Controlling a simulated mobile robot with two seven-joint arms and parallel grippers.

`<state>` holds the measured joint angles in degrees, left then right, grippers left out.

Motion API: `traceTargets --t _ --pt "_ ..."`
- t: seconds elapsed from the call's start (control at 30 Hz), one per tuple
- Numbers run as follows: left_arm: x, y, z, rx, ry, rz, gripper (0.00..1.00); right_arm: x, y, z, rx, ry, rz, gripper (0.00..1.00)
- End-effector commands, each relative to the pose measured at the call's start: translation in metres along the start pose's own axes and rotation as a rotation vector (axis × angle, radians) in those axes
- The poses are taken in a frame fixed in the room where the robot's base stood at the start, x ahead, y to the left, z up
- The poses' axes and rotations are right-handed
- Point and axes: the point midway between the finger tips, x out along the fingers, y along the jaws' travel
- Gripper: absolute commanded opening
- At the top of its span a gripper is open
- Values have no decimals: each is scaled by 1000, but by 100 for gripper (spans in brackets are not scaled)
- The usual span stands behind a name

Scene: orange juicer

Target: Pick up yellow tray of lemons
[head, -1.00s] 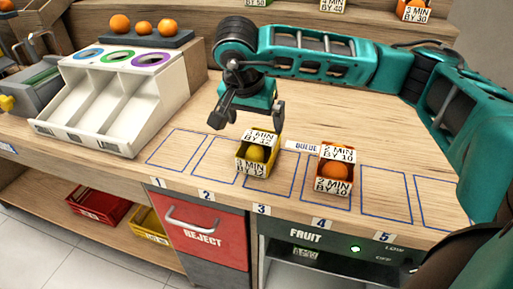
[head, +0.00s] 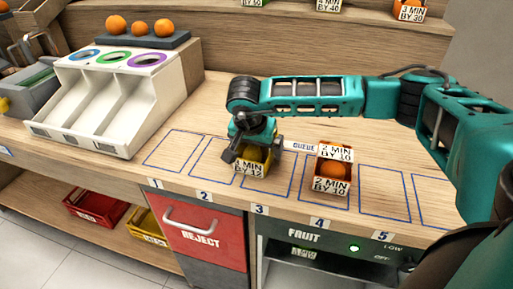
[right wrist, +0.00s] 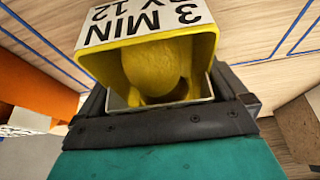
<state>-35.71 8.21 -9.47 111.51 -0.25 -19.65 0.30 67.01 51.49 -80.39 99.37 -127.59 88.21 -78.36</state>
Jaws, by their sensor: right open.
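The yellow tray (head: 249,168) stands on the counter around the line between marked spaces 2 and 3, with a "3 MIN BY 12" label on its front. My right gripper (head: 252,146) is over it, open, and hides most of the tray's inside in the head view. In the right wrist view the yellow tray (right wrist: 204,48) holds a lemon (right wrist: 158,68). The open jaws of the right gripper (right wrist: 165,95) are at either side of the tray's near part; I cannot tell whether they touch it. My left gripper is not in view.
A red tray with an orange (head: 333,168) stands to the right in space 4. A white three-slot bin (head: 100,100) is at the left. Spaces 1 and 5 are clear. A red tray (head: 88,208) and a yellow tray (head: 145,224) sit on the shelf below.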

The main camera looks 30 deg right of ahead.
Motion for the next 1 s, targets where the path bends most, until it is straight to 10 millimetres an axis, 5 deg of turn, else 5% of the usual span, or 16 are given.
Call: traceTargets --t 0.47,1.0 --pt "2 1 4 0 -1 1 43 3 0 2 0 -1 0 100" --pt "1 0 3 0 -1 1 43 2 0 1 0 0 0 52"
